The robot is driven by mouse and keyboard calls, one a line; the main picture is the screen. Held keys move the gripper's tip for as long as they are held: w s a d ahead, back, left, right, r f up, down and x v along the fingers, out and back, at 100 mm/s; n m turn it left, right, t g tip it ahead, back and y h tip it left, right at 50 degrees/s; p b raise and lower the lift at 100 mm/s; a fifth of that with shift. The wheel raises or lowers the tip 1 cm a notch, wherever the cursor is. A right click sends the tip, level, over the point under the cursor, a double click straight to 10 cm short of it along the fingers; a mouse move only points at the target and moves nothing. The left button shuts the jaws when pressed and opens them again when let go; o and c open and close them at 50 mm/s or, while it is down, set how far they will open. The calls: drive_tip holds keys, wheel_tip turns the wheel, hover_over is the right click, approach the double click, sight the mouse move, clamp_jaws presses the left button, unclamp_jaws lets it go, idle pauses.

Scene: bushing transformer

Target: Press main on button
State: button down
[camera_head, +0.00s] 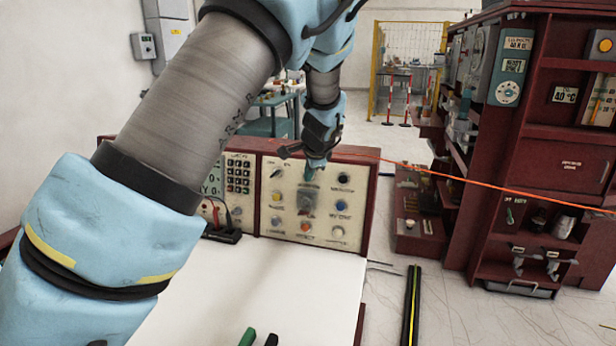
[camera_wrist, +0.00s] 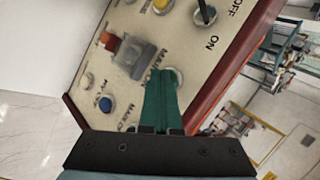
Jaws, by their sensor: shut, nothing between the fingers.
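The control panel (camera_head: 262,205) stands on the white table with rows of buttons and knobs. My gripper (camera_head: 309,172) is in front of its top middle position, pointing at the panel. In the wrist view my green fingers (camera_wrist: 163,82) are shut together and empty. Their tips overlap a round pale-rimmed button (camera_wrist: 180,74) beside a label that seems to begin with "MAIN". The fingers hide most of this button, so its colour and whether they touch it cannot be told. A rotary switch (camera_wrist: 204,15) with ON and OFF marks sits beside it.
Near the fingers are a raised grey block (camera_wrist: 126,58), a red button (camera_wrist: 110,42), a blue button (camera_wrist: 106,104) and a yellow button (camera_wrist: 161,5). A keypad (camera_head: 238,174) is left of the panel. A dark red cabinet (camera_head: 560,150) stands at the right.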

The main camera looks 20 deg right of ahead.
drive_tip(key=shift+s+a+r, duration=0.15)
drive_tip(key=shift+s+a, duration=0.4)
drive_tip(key=shift+s, duration=0.05)
drive_tip(key=shift+s+a+r+b, duration=0.2)
drive_tip(key=shift+s+a, duration=0.35)
drive_tip(key=shift+s, duration=0.1)
drive_tip(key=shift+s+a+r+b, duration=0.2)
drive_tip(key=shift+s+a+b, duration=0.05)
drive_tip(key=shift+s+a, duration=0.3)
drive_tip(key=shift+s+a+r+b, duration=0.2)
drive_tip(key=shift+s+a, duration=0.3)
drive_tip(key=shift+s, duration=0.2)
idle(1.2)
